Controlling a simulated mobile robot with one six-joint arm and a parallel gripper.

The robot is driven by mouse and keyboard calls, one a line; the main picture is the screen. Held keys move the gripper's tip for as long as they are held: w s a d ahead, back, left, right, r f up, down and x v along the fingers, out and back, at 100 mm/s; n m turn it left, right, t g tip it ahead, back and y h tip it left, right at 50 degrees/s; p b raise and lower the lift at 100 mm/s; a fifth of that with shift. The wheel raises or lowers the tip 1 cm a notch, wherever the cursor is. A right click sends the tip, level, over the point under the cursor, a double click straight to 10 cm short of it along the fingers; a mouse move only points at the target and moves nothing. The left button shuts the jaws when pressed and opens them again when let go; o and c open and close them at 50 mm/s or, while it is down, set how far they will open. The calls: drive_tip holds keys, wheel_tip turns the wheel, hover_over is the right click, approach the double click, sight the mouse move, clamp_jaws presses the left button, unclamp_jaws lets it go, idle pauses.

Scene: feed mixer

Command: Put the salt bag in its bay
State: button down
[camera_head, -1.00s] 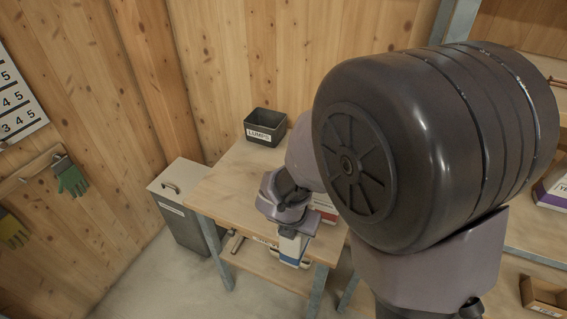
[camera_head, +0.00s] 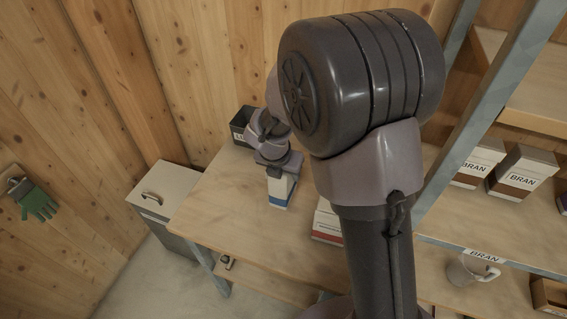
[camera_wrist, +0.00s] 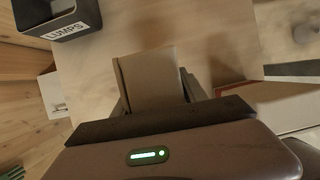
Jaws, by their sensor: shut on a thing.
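A white bag with a blue band (camera_head: 281,190) hangs upright below my gripper (camera_head: 276,168), over the wooden table. My gripper is shut on it. Its label is too small to read, so I cannot confirm that it is the salt bag. In the wrist view its brownish top (camera_wrist: 150,82) sits between the two fingers. I cannot tell whether its base touches the table. No bay marked for salt can be made out.
A dark bin marked LUMPS (camera_wrist: 62,16) stands at the table's back. BRAN bags (camera_head: 520,172) and a jug (camera_head: 468,270) are on the right rack. A lidded bin (camera_head: 165,195) stands left. The table's front left (camera_head: 225,215) is clear.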

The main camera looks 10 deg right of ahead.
drive_tip(key=w+f+b, duration=0.1)
drive_tip(key=w, duration=0.1)
drive_tip(key=w+d+f+b, duration=0.1)
drive_tip(key=w+f, duration=0.1)
drive_tip(key=w, duration=0.1)
drive_tip(key=w+f+b, duration=0.1)
drive_tip(key=w, duration=0.1)
drive_tip(key=shift+w+d+f+b, duration=0.15)
drive_tip(key=shift+d+f+b, duration=0.1)
drive_tip(key=shift+f+b, duration=0.1)
drive_tip(key=shift+r, duration=0.1)
drive_tip(key=c, duration=0.6)
unclamp_jaws()
